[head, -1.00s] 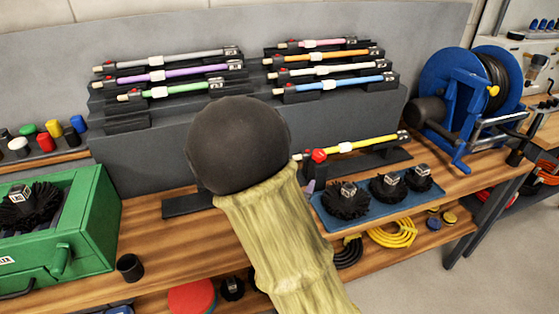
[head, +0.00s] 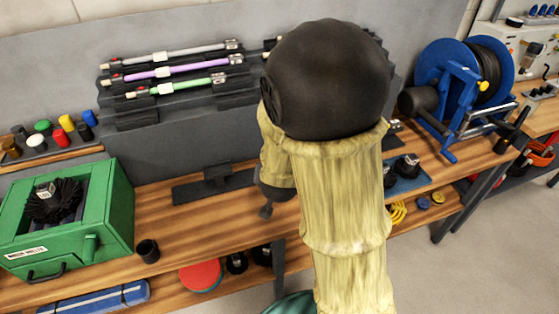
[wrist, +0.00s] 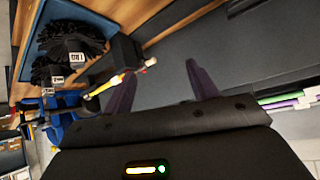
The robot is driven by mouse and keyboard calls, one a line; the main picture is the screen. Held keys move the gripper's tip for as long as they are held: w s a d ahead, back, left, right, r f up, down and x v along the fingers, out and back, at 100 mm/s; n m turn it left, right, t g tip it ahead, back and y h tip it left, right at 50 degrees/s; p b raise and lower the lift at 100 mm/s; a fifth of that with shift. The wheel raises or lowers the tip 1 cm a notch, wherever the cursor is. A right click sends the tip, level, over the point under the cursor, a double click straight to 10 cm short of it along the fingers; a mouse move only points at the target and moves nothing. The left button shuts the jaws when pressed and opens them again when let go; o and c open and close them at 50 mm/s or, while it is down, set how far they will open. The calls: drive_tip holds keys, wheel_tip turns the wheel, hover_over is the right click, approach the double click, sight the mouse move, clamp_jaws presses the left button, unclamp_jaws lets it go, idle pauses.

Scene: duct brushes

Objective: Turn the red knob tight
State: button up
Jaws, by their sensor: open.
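In the wrist view the yellow rod (wrist: 104,86) lies across the dark stand, with a pale tip (wrist: 150,62) at its right end. A small red bit, which looks like the red knob (wrist: 142,71), shows just beside the left finger; most of it is hidden. My gripper (wrist: 160,69) is open, its two purple fingers well apart. The left finger overlaps the rod in the picture; I cannot tell whether it touches. Nothing is held between the fingers. In the head view my arm hides the yellow rod and its knob.
A blue tray (head: 408,178) with black brushes (head: 403,166) stands to the right. A grey rack (head: 215,140) with several coloured rods rises behind. A green box (head: 70,225), a black cup (head: 148,251) and a blue reel (head: 450,75) are also on the bench.

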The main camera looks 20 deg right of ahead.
drive_tip(key=s+a+r+n+g+y+p, duration=0.2)
drive_tip(key=s+r+n+g+p, duration=0.1)
drive_tip(key=s+r+p, duration=0.4)
drive_tip(key=shift+s+a+r+g+y+p, duration=0.2)
drive_tip(key=shift+s+r+g+y+p, duration=0.15)
drive_tip(key=shift+r+p, duration=0.45)
drive_tip(key=shift+r, duration=0.1)
drive_tip(key=shift+w+d+f+m+t+h+b, duration=0.6)
drive_tip(key=shift+w+d+f+t+h, duration=0.35)
drive_tip(key=shift+d+f+t+h, duration=1.1)
drive_tip(key=shift+w+d+f+m+t+h+b, duration=0.75)
drive_tip(key=shift+d+f+t, duration=0.7)
drive_tip(key=shift+f, duration=1.4)
drive_tip(key=shift+w+d+f+m+t+h+b, duration=0.4)
drive_tip(key=shift+w+d+f+t+h, duration=1)
drive_tip(key=shift+f, duration=1.05)
drive_tip(key=shift+s+d+t, duration=0.2)
drive_tip(key=shift+d+t, duration=0.15)
